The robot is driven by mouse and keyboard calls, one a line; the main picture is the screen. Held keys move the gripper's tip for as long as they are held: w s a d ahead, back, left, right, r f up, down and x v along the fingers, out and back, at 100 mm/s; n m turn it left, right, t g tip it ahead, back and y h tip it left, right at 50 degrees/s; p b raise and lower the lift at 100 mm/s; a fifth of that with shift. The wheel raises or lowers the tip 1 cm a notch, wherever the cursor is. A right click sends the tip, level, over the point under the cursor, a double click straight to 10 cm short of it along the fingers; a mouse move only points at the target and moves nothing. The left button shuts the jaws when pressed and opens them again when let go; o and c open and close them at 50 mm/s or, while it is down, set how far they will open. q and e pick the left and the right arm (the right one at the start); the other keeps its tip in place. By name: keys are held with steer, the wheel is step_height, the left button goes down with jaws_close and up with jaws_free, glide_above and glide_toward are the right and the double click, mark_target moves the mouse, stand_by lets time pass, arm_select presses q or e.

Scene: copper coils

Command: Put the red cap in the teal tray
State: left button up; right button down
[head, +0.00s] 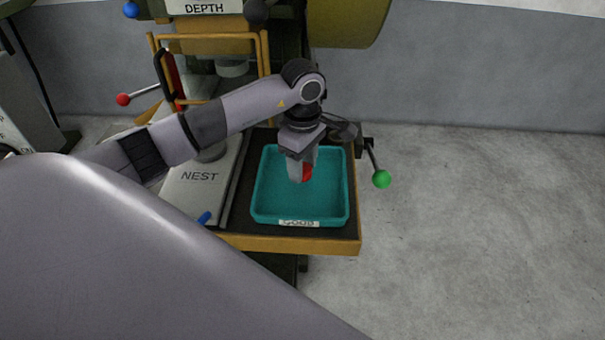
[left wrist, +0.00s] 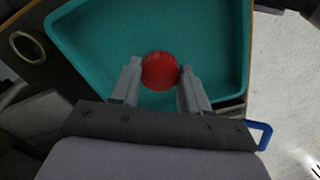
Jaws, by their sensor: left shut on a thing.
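The teal tray (head: 268,200) sits on a dark surface with a yellow edge and bears a label on its front wall. It also shows in the left wrist view (left wrist: 95,45). My left gripper (head: 302,178) points down over the tray. In the left wrist view my left gripper (left wrist: 160,88) has its fingers on either side of the red cap (left wrist: 160,71) and is shut on it. The red cap also shows partly between the fingers in the head view (head: 307,172). I cannot tell whether it touches the tray floor. My right gripper is not in view.
A machine plate marked NEST (head: 200,190) lies left of the tray, with a blue-tipped handle (head: 204,218) near it. A green knob (head: 381,179) on a lever sticks out at the right. A red knob (head: 123,99) stands at the left. Open floor lies right.

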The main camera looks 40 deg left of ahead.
arm_select(q)
step_height(320, 180, down, 4)
steer(key=shift+r, duration=0.25)
steer(key=shift+f, duration=0.15)
steer(key=o, duration=1.1)
steer(key=shift+o, duration=0.2)
